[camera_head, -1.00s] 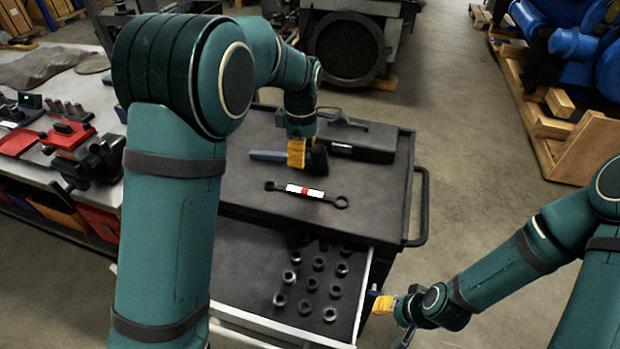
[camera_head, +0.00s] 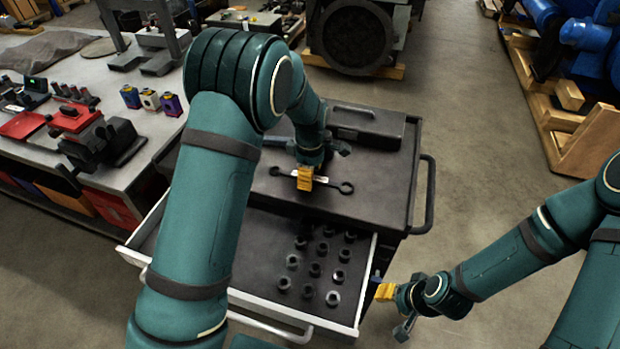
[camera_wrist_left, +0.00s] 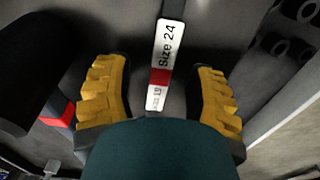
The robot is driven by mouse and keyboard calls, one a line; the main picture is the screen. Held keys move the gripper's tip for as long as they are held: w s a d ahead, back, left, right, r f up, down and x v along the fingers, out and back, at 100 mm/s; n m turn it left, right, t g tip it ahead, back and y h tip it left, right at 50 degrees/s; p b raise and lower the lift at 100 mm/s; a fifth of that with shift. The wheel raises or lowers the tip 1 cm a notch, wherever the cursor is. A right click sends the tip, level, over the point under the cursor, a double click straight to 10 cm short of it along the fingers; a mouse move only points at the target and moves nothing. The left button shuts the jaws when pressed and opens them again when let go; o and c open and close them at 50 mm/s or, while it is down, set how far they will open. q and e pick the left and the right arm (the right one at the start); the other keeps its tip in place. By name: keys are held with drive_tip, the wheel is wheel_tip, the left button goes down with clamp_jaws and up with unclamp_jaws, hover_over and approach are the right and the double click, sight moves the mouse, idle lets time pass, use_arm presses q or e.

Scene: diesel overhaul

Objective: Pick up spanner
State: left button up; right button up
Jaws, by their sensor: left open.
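The spanner (camera_head: 347,188) is dark with a ring at each end and lies on the black top of the tool cabinet. Its middle carries a white and red label marked "Size 24". My left gripper (camera_head: 305,178) is over the spanner's middle and hides part of it. In the left wrist view my open left gripper (camera_wrist_left: 160,70) has one yellow finger on each side of the spanner (camera_wrist_left: 165,50), with gaps on both sides. My right gripper (camera_head: 384,291) is by the front right corner of the open drawer; its finger opening is unclear.
The open drawer (camera_head: 368,270) holds several dark sockets (camera_head: 315,270). A dark case (camera_head: 365,125) lies at the back of the cabinet top. A handle (camera_head: 430,195) sticks out on the cabinet's right. A grey workbench (camera_head: 165,130) with tools stands at left.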

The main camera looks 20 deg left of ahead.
use_arm(q)
drive_tip(key=shift+f, duration=0.35)
clamp_jaws()
drive_tip(key=shift+r, duration=0.15)
